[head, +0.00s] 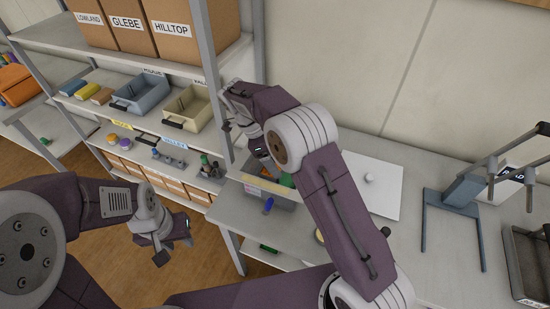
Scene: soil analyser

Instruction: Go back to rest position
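My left gripper (173,250) hangs over the wooden floor in front of the shelf, at the lower left of the head view. Its two fingers are apart with nothing visible between them. My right arm rises from the bottom right and bends over the bench toward the shelf. My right gripper (240,141) is beside the shelf's upright, above a grey bin. It is seen at a steep angle, and I cannot tell how far its fingers are apart.
The shelf (184,70) holds labelled cardboard boxes (128,25), a blue-grey tray (140,93) and a beige tray (193,104). A grey bin (283,199) with coloured items is under my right arm. A white board (372,178) and a blue-grey stand (462,192) are on the bench.

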